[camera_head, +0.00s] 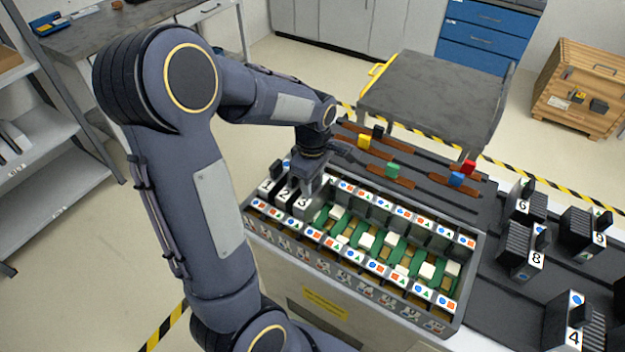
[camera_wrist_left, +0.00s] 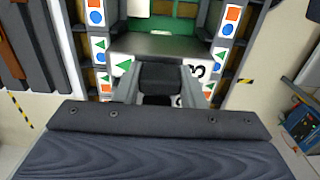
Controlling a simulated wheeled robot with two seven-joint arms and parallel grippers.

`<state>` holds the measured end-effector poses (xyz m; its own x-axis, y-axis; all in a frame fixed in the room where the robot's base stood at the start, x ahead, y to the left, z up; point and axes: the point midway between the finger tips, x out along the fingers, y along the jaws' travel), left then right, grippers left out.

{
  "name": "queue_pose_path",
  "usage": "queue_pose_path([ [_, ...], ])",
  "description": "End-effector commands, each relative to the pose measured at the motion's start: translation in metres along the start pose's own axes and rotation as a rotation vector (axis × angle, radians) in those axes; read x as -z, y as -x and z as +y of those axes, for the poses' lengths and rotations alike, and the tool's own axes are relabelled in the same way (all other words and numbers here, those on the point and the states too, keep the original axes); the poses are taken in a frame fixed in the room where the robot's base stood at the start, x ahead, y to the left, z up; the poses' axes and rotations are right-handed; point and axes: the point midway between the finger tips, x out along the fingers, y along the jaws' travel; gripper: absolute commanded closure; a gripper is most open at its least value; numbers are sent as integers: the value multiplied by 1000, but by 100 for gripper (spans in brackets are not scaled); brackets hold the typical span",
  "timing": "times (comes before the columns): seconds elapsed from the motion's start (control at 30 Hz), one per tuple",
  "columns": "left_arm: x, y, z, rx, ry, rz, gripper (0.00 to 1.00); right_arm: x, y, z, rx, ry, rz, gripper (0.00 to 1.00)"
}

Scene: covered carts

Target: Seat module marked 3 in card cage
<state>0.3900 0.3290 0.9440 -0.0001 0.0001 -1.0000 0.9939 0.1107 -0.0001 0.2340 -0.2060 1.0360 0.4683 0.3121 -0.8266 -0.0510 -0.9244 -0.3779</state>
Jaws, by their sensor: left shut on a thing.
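The module marked 3 (camera_head: 303,203) is at the left end of the card cage (camera_head: 466,292), beside modules marked 2 (camera_head: 284,194) and 1 (camera_head: 266,187). Its white label shows a black 3. My left gripper (camera_head: 305,182) is above it, pointing down, and is shut on its black handle. In the left wrist view the fingers (camera_wrist_left: 159,80) grip the handle of module 3 (camera_wrist_left: 190,72), with a green triangle and a partly hidden 3 on its top. Whether it is fully down in its slot cannot be told. My right gripper is not in view.
Open slots with green board and white blocks lie right of module 3, between rows of symbol labels. Modules marked 6 (camera_head: 521,204), 8 (camera_head: 522,246), 9 (camera_head: 585,232) and 4 (camera_head: 568,328) stand on the right. Coloured blocks (camera_head: 393,171) lie on strips behind the cage.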

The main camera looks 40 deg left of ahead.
Motion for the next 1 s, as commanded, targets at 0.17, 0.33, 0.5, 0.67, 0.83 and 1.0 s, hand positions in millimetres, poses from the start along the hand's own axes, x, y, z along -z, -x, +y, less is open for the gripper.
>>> queue_pose_path([
  [0.17, 0, 0, 0, -1, 0, 0, 100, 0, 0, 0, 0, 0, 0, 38],
  [0.33, 0, 0, 0, -1, 0, 0, 100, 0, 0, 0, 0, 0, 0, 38],
  [0.5, 0, -2, 0, -1, 0, 0, 100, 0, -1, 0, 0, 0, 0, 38],
  [0.67, 0, -2, 0, -1, 0, 0, 57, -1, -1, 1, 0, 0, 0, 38],
  [0.83, 0, -2, 0, -1, 0, 0, 38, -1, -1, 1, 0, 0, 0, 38],
  [1.0, 0, -3, 0, 0, 0, 0, 38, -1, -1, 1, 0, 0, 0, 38],
])
